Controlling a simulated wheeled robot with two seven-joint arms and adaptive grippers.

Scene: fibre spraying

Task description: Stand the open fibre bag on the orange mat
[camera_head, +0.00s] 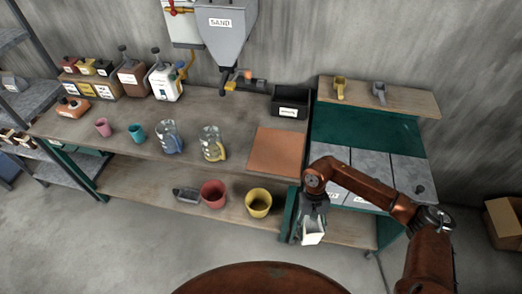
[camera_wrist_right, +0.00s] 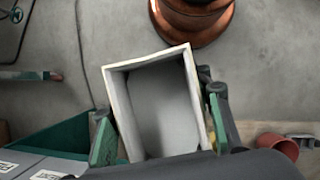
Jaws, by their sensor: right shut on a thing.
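The open fibre bag (camera_head: 312,236) is a white, box-shaped bag with an open mouth. My right gripper (camera_head: 313,213) is shut on it and holds it in front of the bench, beside the green frame. In the right wrist view the bag's pale rim (camera_wrist_right: 122,110) and grey inside show between the green-padded fingers of my right gripper (camera_wrist_right: 160,135). The orange mat (camera_head: 276,150) lies flat and bare on the bench top, up and left of the bag in the head view. My left gripper is out of view.
On the bench (camera_head: 100,135) left of the mat stand a yellow-tinted jug (camera_head: 212,145), a blue-tinted jug (camera_head: 170,137) and two cups. A black bin (camera_head: 289,102) is behind the mat. The sand hopper (camera_head: 222,40) hangs above. Grey lids (camera_head: 365,170) are at right.

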